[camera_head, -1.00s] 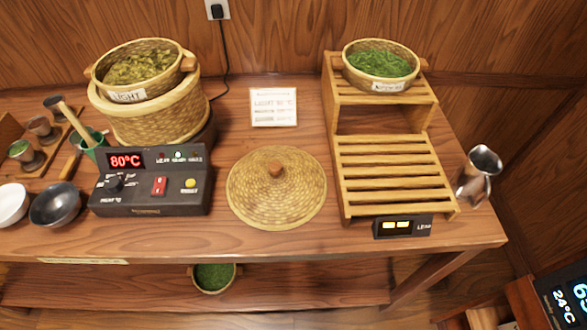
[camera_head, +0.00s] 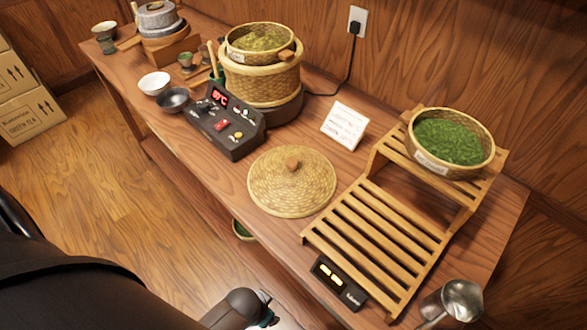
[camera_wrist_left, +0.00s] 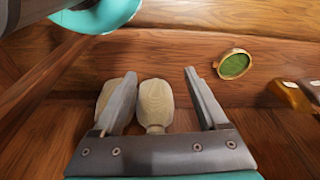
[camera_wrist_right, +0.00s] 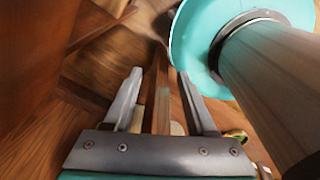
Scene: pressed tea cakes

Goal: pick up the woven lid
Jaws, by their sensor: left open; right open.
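The woven lid (camera_head: 268,195) is a round, straw-coloured, low cone with a small brown wooden knob (camera_head: 292,164). It lies on the wooden table between the dark control box and the slatted rack, with nothing on it. My left gripper (camera_wrist_left: 160,77) is open and empty in the left wrist view; the lid does not show there. My right gripper (camera_wrist_right: 159,75) is open and empty in the right wrist view, and the lid is not seen there either. No gripper is near the lid in the head view.
A control box (camera_head: 222,128) and woven steamer (camera_head: 262,85) stand behind-left of the lid. A slatted rack (camera_head: 375,240) with a basket of green leaves (camera_head: 448,142) stands right, a scale (camera_head: 338,283) before it. A card (camera_head: 344,125) stands behind. A metal pitcher (camera_head: 455,303) is lower right.

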